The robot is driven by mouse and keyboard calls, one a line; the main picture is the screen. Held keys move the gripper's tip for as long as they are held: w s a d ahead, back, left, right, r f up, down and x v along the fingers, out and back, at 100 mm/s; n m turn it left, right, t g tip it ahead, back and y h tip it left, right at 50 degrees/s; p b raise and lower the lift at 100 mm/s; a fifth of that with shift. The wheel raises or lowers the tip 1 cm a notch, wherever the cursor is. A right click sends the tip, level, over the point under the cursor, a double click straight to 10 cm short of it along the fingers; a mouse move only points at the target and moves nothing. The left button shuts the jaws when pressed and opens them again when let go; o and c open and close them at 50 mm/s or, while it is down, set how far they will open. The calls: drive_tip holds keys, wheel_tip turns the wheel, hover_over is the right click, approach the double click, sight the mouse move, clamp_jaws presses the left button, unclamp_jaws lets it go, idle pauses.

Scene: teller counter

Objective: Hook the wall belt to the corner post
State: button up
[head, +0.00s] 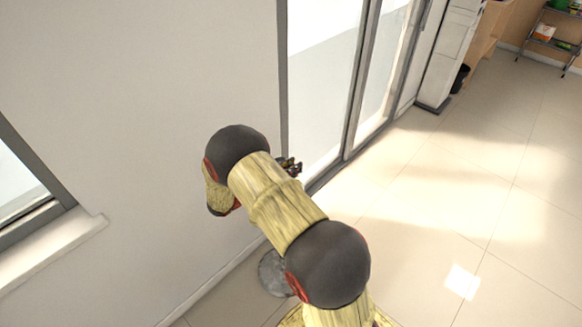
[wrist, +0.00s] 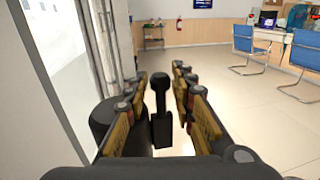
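In the wrist view my gripper (wrist: 160,84) has its two yellow and black fingers spread apart. A black upright piece with a rounded top and a blocky lower part (wrist: 162,130) stands between them, with gaps on both sides; it may be the belt's end clip. A dark rounded cylinder (wrist: 106,122) is partly hidden behind the left finger; I cannot tell if it is the belt's wall unit or the post's top. In the head view my gripper (head: 290,167) shows only in part beside the door frame. A grey round base (head: 270,274), likely the corner post's, is mostly hidden by my arm. No belt strap is visible.
The white wall (head: 150,80) and glass door (head: 325,80) are close on the left. A window sill (head: 60,245) juts out at lower left. Tiled floor (head: 480,180) is open on the right. Blue chairs (wrist: 252,45) stand farther off.

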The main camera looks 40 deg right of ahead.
drive_tip(key=c, duration=0.3)
clamp_jaws()
idle(0.5)
